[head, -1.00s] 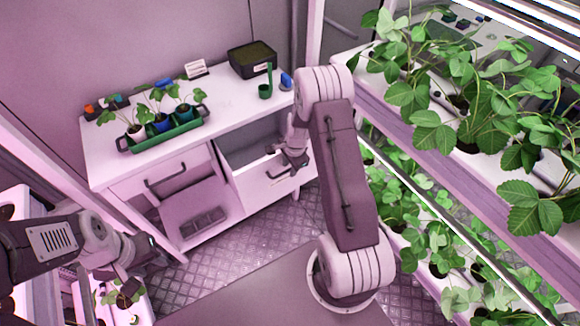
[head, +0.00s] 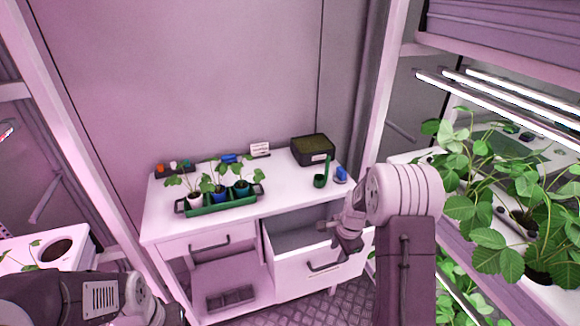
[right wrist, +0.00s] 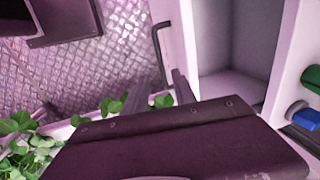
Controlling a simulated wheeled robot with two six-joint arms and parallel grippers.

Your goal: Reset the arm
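My right gripper (head: 348,242) is in front of the white desk, at the pulled-out right drawer (head: 300,268). It looks small and dark, and I cannot tell how far its fingers are apart. Nothing is seen held in it. In the right wrist view, the open drawer (right wrist: 235,45) and its dark handle (right wrist: 160,45) lie beyond a large dark part of my own arm. My left arm comes in at the lower left; its gripper is cut off by the bottom edge.
The desk (head: 285,190) carries a green planter (head: 222,207) with potted seedlings, a black box (head: 313,150), a green scoop (head: 320,181) and a blue item (head: 341,174). Plant racks (head: 545,295) stand close on the right. A white planter (head: 45,250) is at the left.

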